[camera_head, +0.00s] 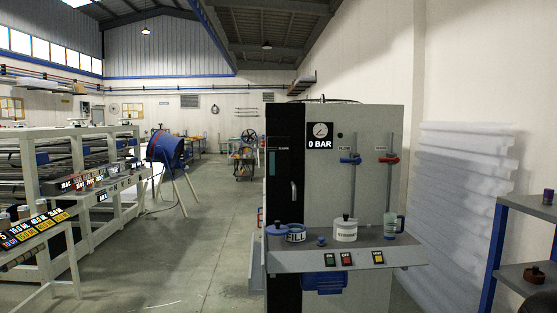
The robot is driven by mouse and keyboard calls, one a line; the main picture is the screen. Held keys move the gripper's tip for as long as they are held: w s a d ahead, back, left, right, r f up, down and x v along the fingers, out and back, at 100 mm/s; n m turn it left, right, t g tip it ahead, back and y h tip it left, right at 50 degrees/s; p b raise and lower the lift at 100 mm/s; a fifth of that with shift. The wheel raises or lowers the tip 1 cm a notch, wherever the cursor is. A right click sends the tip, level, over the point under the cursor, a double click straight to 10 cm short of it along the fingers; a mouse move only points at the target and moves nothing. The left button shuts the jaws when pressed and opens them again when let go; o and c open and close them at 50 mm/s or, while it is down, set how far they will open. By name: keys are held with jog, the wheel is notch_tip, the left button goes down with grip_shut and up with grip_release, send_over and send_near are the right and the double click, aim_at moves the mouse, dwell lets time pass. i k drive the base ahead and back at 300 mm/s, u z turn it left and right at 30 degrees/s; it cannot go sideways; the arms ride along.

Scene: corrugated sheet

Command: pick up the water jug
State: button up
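A teal-blue jug-like vessel with a handle on its right (390,226) stands upright on the grey shelf (300,263) of a tall machine. It looks most like the water jug, but it is small here and I cannot read any label on it. To its left stands a white lidded pot (346,230) with dark lettering. Farther left is a blue and white round part marked "FILL" (296,234), with a small blue knob (321,241) beside it. My gripper is not in view.
The grey machine (365,135) carries a gauge sign reading "0 BAR" (320,136) and blue and red valves above the shelf. A blue-framed rack (515,208) stands at the right edge. White tables (80,165) line the left. The concrete floor (205,250) between is clear.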

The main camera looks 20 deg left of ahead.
aim_at(390, 218)
jog(key=u, duration=0.35)
jog(key=i, duration=1.8)
jog(key=z, duration=0.1)
